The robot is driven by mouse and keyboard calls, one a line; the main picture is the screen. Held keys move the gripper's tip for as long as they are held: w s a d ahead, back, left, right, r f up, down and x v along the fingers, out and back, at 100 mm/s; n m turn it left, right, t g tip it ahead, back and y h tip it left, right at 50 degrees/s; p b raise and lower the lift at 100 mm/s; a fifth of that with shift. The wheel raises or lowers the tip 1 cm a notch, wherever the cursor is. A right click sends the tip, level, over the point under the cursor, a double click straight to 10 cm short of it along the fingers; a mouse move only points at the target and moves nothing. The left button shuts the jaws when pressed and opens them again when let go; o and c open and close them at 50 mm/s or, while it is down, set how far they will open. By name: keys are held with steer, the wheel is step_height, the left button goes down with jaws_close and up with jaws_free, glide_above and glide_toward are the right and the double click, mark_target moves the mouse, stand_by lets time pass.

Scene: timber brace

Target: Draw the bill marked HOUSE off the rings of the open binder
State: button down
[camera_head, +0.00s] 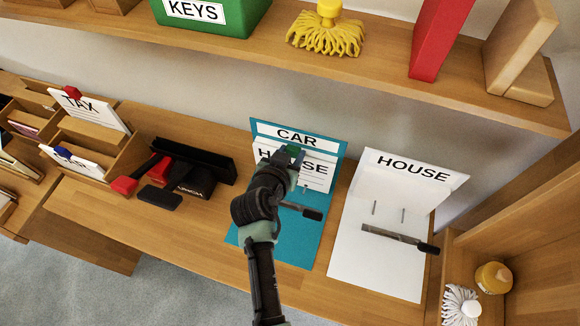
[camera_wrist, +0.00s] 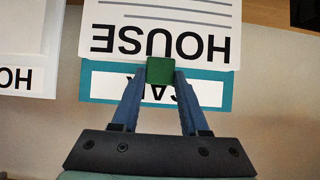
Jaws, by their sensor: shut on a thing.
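The white bill marked HOUSE (camera_head: 318,177) stands upright in front of the teal binder's CAR-labelled cover (camera_head: 333,150). My gripper (camera_head: 292,153) is at the bill's top edge. In the wrist view the gripper (camera_wrist: 160,80) is shut on a green tab (camera_wrist: 160,70) at the edge of the bill (camera_wrist: 200,15), which appears upside down there. The teal open binder (camera_head: 300,240) lies on the desk with a dark bar across its page. My arm hides much of its rings, so I cannot tell whether the bill is still on them.
A white open binder (camera_head: 375,262) labelled HOUSE lies to the right, with two ring posts and a dark bar. A sorter (camera_head: 130,165) with TAX papers and black and red items stand to the left. A shelf (camera_head: 370,72) runs above. Desk (camera_head: 110,222) is bare at front left.

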steer(key=shift+s+a, duration=0.25)
steer(key=shift+s, duration=0.45)
steer(key=shift+s+a, duration=0.3)
steer(key=shift+s, duration=0.45)
steer(key=shift+s+a, duration=0.25)
steer(key=shift+s, duration=0.45)
stand_by(1.9)
steer(key=shift+r, duration=0.15)
